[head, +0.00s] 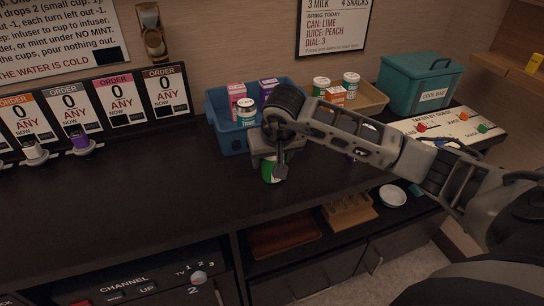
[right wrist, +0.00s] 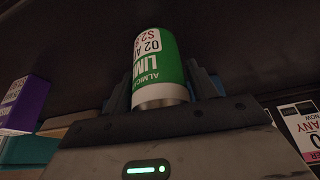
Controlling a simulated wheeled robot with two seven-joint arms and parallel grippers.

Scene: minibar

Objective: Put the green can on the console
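The green can (head: 267,169), labelled LIME, is in front of the blue bin, partly hidden by my right gripper (head: 273,168). In the right wrist view the can (right wrist: 160,75) sits between the two fingers of my right gripper (right wrist: 163,88), which look closed against its sides. I cannot tell whether its base touches the dark counter (head: 150,195). No surface is clearly marked as the console; a panel with coloured knobs (head: 450,126) lies at the right, and a CHANNEL panel (head: 125,285) is at lower left. My left gripper is not in view.
The blue bin (head: 230,138) holds cartons and a can. A tan tray (head: 372,98) with cans and a carton and a teal cool box (head: 418,85) stand behind my right arm. ORDER cards (head: 65,115) line the left wall. The counter's left and middle are clear.

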